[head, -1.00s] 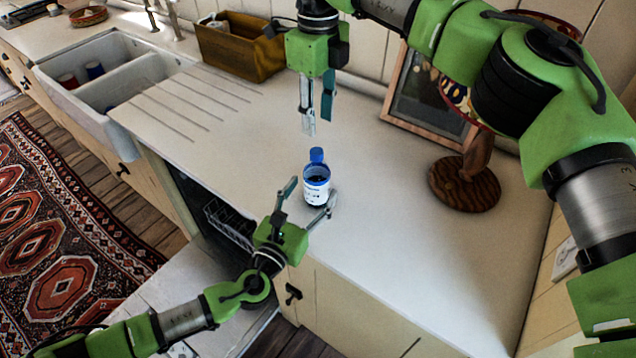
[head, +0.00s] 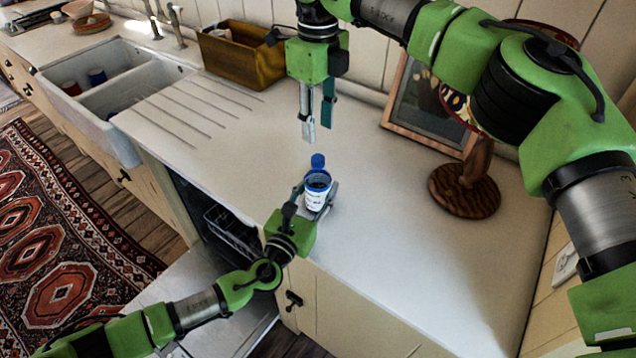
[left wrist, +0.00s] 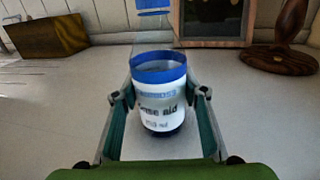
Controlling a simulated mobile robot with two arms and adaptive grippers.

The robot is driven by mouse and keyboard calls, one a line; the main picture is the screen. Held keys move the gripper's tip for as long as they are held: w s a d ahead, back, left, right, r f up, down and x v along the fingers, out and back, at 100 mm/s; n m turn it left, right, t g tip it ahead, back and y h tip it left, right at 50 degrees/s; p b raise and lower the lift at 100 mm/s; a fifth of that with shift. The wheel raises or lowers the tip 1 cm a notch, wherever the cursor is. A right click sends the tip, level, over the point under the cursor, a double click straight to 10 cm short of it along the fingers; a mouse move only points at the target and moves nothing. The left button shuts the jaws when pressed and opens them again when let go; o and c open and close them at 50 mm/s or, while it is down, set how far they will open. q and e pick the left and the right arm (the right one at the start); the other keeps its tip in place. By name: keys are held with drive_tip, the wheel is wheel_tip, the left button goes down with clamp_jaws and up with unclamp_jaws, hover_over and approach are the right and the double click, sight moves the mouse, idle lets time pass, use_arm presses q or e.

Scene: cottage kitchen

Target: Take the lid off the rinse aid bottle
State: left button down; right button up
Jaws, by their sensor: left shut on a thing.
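The rinse aid bottle (head: 317,199) stands upright near the counter's front edge.
A framed picture (head: 418,135) leans on the wall beside a wooden stand (head: 465,195). A wooden box (head: 240,60) and a double sink (head: 100,85) are at the left. Free counter lies right of the bottle. An opened dishwasher (head: 225,232) is below the counter.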

sight(318, 158)
drive_tip(key=m, duration=0.7)
drive_tip(key=shift+m, duration=0.3)
drive_tip(key=m, duration=0.8)
drive_tip(key=shift+a, duration=0.1)
drive_tip(key=m, duration=0.3)
drive_tip(key=shift+m, duration=0.3)
drive_tip(key=m, duration=1.2)
drive_tip(key=shift+f, duration=4)
